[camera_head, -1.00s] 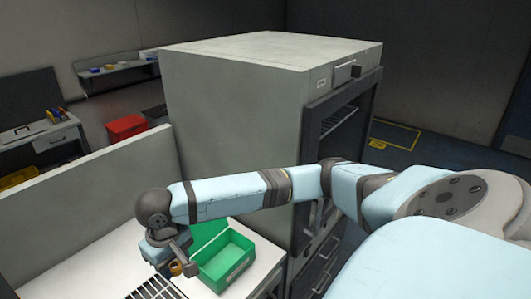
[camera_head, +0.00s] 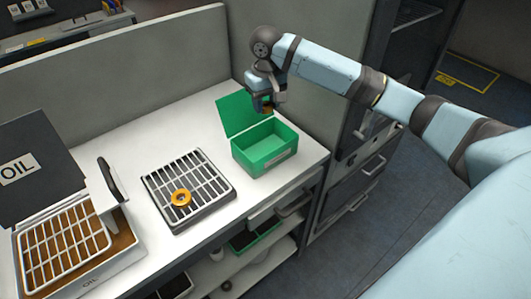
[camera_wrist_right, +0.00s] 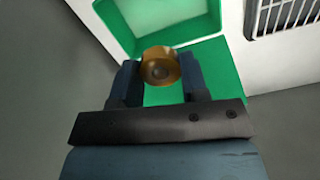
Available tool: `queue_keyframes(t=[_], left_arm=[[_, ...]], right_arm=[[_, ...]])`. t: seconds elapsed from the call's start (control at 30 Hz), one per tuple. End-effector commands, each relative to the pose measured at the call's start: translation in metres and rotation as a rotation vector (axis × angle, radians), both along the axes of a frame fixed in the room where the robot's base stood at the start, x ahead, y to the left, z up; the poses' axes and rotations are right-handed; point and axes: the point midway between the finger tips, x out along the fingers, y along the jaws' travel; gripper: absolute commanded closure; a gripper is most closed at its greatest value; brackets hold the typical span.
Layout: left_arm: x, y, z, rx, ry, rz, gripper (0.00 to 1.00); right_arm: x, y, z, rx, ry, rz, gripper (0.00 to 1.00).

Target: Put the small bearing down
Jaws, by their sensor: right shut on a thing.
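The small bearing (camera_wrist_right: 160,66), a brass-coloured ring, is between the fingertips of my right gripper (camera_wrist_right: 158,80) in the right wrist view. In the head view my right gripper (camera_head: 266,104) is shut on it above the back of the open green box (camera_head: 264,160), beside the raised lid (camera_head: 244,113). The bearing is mostly hidden by the fingers there. The box looks empty inside. Another ring, orange and with a dark centre (camera_head: 181,198), lies on the dark-framed grate (camera_head: 190,222) left of the box. My left gripper is not in view.
An oil tray (camera_head: 75,250) with a white grate and an open dark lid marked OIL (camera_head: 28,158) stands at the left. A grey partition (camera_head: 120,75) runs behind the white table (camera_head: 125,165). A tall cabinet stands at the right.

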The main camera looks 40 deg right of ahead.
Motion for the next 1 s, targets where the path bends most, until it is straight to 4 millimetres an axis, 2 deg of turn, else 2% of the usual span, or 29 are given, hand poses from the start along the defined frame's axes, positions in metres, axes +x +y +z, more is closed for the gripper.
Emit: queue_keyframes(t=[0.1, 0.4, 0.5, 0.77, 1.0], left_arm=[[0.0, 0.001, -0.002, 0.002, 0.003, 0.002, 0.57], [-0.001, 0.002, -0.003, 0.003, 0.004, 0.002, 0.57], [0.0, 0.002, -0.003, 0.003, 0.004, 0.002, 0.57], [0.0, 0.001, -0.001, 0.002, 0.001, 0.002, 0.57], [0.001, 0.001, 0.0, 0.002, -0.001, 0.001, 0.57]], right_arm=[[-0.002, 0.0, -0.034, -0.001, 0.005, 0.001, 0.87], [-0.001, 0.0, -0.11, -0.002, 0.003, 0.0, 0.87], [-0.002, 0.001, -0.126, -0.002, 0.002, 0.002, 0.87], [-0.001, 0.001, -0.145, -0.002, 0.001, 0.001, 0.87], [-0.001, 0.0, -0.177, -0.002, 0.001, 0.0, 0.87]])
